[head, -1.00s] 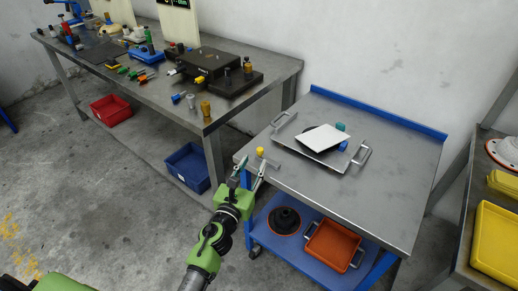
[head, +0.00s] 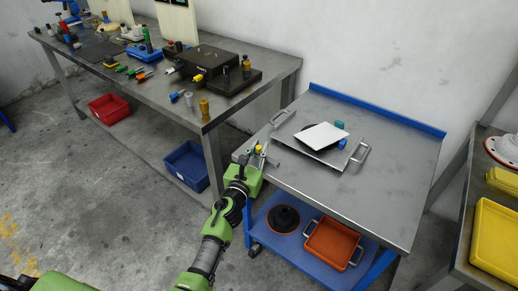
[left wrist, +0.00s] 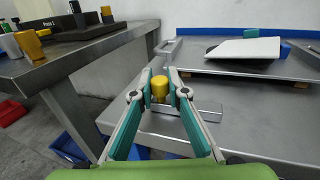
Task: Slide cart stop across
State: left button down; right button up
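The cart stop is a grey bar (left wrist: 195,108) with a yellow knob (left wrist: 159,86), at the near left corner of the cart top. In the head view the yellow knob (head: 258,149) shows at my left gripper's fingertips. My left gripper (head: 257,153) reaches the cart's left edge from the front. In the left wrist view the fingers of the left gripper (left wrist: 160,88) stand on both sides of the knob, with what look like narrow gaps, so it appears open around it. My right gripper is not in view.
The steel cart top (head: 365,205) is mostly bare. A tray (head: 309,156) with handles and a white plate (head: 321,136) sits behind the stop. A long workbench (head: 185,110) stands to the left, and a shelf with yellow bins (head: 497,247) to the right.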

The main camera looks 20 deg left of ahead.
aim_at(281, 169)
pick_arm(q)
jog(key=shift+s+d+f, duration=0.1)
jog(key=shift+s+d, duration=0.05)
jog(key=shift+d, duration=0.25)
jog(key=s+d, duration=0.1)
jog(key=d, duration=0.1)
jog(key=d+b, duration=0.1)
jog(key=d, duration=0.2)
jog(key=s+d, duration=0.1)
jog(key=d, duration=0.1)
jog(key=shift+s+d+b, duration=0.15)
jog(key=shift+s+b, duration=0.2)
jog(key=c, duration=2)
grip_release()
jog(key=shift+o, duration=0.2)
jog(key=s, duration=1.2)
jog(key=shift+a, duration=0.25)
